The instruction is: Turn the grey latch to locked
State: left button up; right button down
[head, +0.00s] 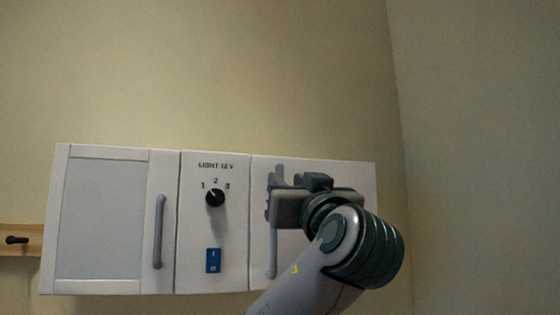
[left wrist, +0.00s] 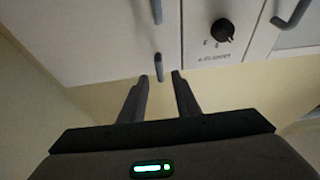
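The grey latch (left wrist: 159,67) is a short bar on the right-hand cabinet door, in line with that door's handle. In the left wrist view, which shows the cabinet upside down, it lies lengthwise along the handle's line. My left gripper (head: 270,194) is in front of the upper part of that door and largely hides the latch in the head view. In the left wrist view my left gripper (left wrist: 161,76) is open, its two dark fingers apart, with the latch just beyond the gap between the tips. I see no contact. My right gripper is not in view.
The white cabinet (head: 110,288) has a left door with a grey handle (head: 158,232). Its middle panel carries a black knob (head: 215,198) and a blue switch (head: 213,260). The right door's handle (head: 272,258) is just below my gripper. A wooden peg rail (head: 30,232) is at left.

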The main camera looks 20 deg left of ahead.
aim_at(281, 174)
pick_arm(q)
jog(key=p+x, duration=0.2)
jog(key=x, duration=0.3)
jog(key=shift+r+p, duration=0.15)
jog(key=shift+p, duration=0.2)
jog(key=shift+w+a+p, duration=0.3)
jog(key=shift+w, duration=0.15)
grip_shut()
